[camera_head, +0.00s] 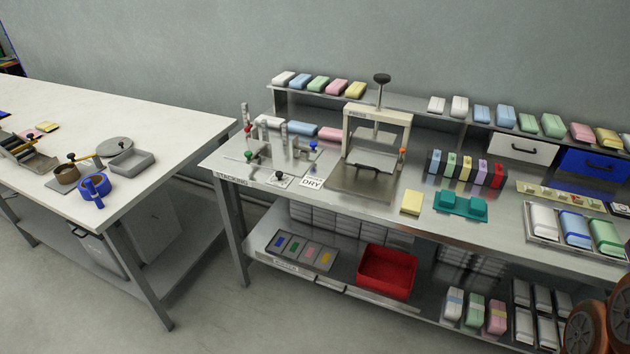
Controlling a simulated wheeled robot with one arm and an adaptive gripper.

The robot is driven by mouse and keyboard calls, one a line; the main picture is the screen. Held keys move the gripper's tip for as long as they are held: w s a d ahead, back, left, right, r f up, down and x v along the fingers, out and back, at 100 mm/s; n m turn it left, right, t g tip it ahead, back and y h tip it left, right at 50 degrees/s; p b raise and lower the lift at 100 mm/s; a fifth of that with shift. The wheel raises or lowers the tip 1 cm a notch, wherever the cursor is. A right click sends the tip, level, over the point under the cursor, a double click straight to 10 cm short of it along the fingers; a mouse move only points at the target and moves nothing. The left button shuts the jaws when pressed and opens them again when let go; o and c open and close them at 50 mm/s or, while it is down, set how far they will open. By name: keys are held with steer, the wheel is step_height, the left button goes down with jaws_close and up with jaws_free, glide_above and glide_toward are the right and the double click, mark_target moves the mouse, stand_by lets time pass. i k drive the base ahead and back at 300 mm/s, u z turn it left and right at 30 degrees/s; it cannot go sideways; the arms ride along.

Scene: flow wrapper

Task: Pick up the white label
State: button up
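A white card marked DRY (312,183) lies flat on the steel bench near its front left edge. A smaller pale plate with a black knob (279,179) is just left of it. Another small white card (619,209) lies at the far right edge of the picture. I cannot tell which of these is the white label. My gripper is not in view.
A press (375,140) stands behind the DRY card, and upright metal posts (265,140) stand left of it. A yellow block (412,202) and teal holder (461,205) lie to the right. A red bin (387,272) sits on the lower shelf. A white table (190,125) stands left.

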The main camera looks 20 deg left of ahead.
mark_target(528, 189)
steer(key=z, duration=0.5)
steer(key=k, duration=0.6)
steer(key=z, duration=1)
steer(key=i, duration=1.3)
steer(key=u, duration=0.3)
steer(key=i, duration=0.9)
steer(key=u, duration=1.3)
steer(key=i, duration=0.5)
steer(key=u, duration=0.4)
